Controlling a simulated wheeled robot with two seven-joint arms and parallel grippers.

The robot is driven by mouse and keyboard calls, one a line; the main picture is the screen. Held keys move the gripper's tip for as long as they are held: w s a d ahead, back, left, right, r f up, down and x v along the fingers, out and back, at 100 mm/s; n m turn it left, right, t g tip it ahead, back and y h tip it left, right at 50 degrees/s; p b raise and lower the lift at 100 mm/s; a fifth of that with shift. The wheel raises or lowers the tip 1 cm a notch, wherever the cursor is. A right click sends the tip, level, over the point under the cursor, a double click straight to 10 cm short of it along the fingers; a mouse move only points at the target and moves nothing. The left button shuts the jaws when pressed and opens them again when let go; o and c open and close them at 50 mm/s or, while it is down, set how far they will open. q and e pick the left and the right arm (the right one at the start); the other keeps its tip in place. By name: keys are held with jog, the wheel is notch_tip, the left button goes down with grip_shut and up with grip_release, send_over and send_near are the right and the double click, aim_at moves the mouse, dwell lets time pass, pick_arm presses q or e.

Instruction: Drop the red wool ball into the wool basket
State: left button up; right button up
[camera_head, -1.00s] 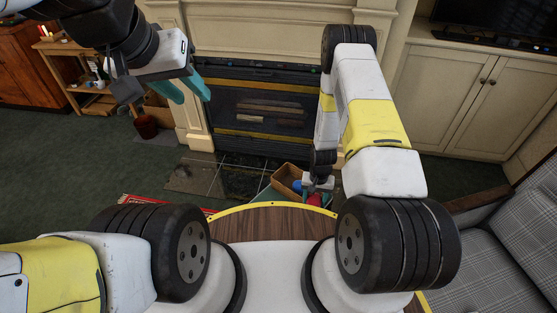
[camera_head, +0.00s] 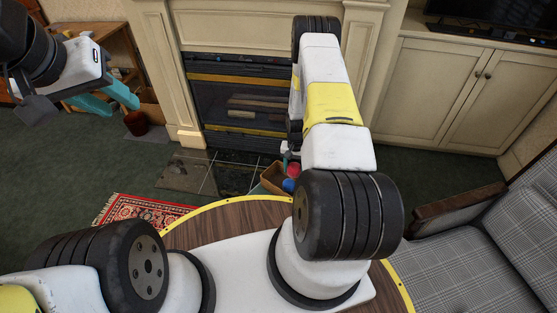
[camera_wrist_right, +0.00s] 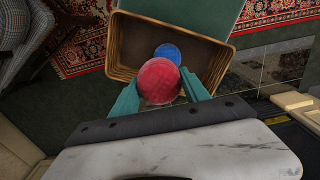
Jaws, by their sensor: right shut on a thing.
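The red wool ball (camera_wrist_right: 158,82) is between the teal fingers of my right gripper (camera_wrist_right: 160,79), which is shut on it. The wool basket (camera_wrist_right: 128,42) is a brown wicker box, and a blue ball (camera_wrist_right: 168,53) lies inside it. In the wrist view the red ball overlaps the basket's near side; its height above the rim is unclear. My left gripper (camera_head: 106,98) is open and empty at upper left.
A round wooden table top (camera_head: 210,222) with a yellow edge lies close below. A plaid sofa (camera_head: 460,245) is at right and a patterned red rug (camera_head: 145,210) at left. The fireplace (camera_head: 245,105) and its dark hearth tiles (camera_head: 190,172) are behind the basket.

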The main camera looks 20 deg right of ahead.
jog(key=shift+f, duration=0.65)
jog(key=o, duration=1.4)
jog(key=shift+o, duration=0.2)
notch_tip(320, 180, up, 8)
jog(key=shift+f, duration=0.1)
